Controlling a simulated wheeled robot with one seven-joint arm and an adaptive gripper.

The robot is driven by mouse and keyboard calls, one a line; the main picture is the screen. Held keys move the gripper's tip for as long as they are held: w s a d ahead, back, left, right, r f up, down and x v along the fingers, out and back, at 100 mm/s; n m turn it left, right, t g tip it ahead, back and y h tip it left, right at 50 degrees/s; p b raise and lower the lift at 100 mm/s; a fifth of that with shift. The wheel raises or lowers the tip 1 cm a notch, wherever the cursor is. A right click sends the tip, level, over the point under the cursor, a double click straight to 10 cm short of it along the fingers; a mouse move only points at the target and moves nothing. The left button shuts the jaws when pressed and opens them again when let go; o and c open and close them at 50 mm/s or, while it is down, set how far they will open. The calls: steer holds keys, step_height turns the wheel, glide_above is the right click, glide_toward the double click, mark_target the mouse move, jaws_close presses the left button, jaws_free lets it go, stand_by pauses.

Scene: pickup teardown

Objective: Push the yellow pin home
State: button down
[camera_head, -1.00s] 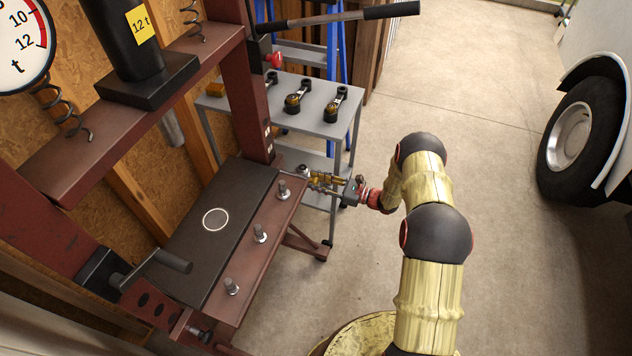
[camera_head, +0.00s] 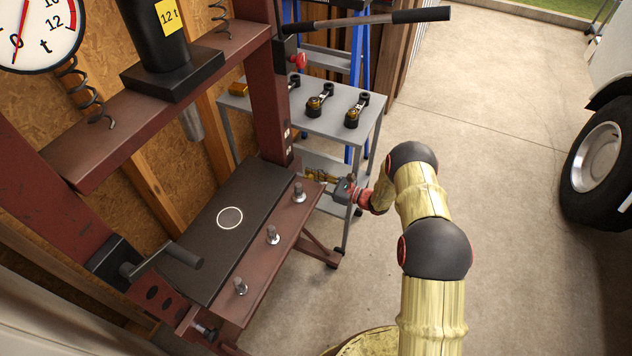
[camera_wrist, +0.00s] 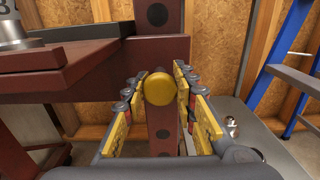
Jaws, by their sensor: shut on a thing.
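The yellow pin (camera_wrist: 159,89) shows its round yellow head in the middle of the wrist view, in front of the dark red press upright (camera_wrist: 166,125). My gripper (camera_wrist: 160,82) has its two yellow-padded fingers on either side of the head and is shut on it. The pin's shaft is hidden behind the head, so its depth in the upright cannot be seen. In the head view my gripper (camera_head: 322,177) is low beside the right end of the press bed, its fingertips partly hidden. The pin cannot be made out there.
The red press bed (camera_head: 262,262) carries a black plate (camera_head: 205,268) and several upright bolts. A grey trolley (camera_head: 338,118) with black-and-brass parts stands behind my gripper. A blue ladder (camera_wrist: 291,50) is at right in the wrist view. Open floor lies right of my arm.

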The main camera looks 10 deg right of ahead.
steer(key=shift+w+r, duration=0.1)
steer(key=c, duration=1.6)
jaws_free()
steer(key=shift+o, duration=0.7)
steer(key=shift+d, duration=0.1)
steer(key=v, duration=1.2)
